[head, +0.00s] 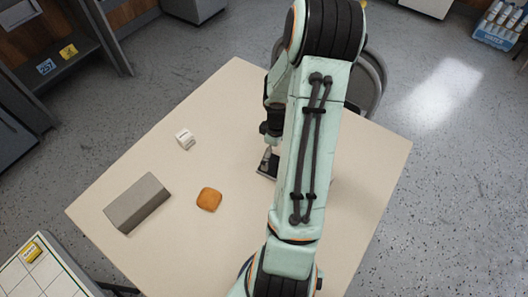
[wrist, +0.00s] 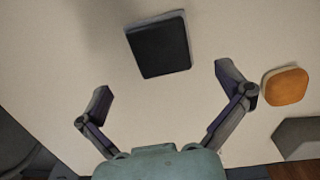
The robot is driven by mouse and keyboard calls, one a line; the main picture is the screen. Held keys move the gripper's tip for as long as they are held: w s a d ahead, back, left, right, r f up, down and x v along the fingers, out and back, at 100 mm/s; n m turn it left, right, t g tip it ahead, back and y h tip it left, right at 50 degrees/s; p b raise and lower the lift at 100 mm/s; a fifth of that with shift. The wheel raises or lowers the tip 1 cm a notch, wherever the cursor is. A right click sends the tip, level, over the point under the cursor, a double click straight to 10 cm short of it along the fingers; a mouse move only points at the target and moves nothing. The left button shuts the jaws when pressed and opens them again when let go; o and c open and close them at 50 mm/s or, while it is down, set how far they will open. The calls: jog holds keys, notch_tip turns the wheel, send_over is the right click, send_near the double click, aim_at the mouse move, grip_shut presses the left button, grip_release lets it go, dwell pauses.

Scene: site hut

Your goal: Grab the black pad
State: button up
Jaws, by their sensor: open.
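The black pad (wrist: 160,47) is a flat dark square with a pale edge, lying on the table. In the wrist view it sits beyond my gripper (wrist: 164,84), roughly centred between the two spread fingers. The fingers are open, and nothing is between them. In the head view a dark corner of the pad (head: 271,171) shows at the left side of my arm. The arm hides the rest of the pad there and most of my gripper.
An orange rounded block (head: 209,199) lies left of my arm on the beige table (head: 240,235). A grey block (head: 137,203) lies further left, and a small white block (head: 185,138) lies behind the orange one. The right side of the table looks clear.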

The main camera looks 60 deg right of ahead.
notch_tip(320, 180, down, 6)
jog(key=shift+r, duration=0.15)
jog(key=c, duration=1.3)
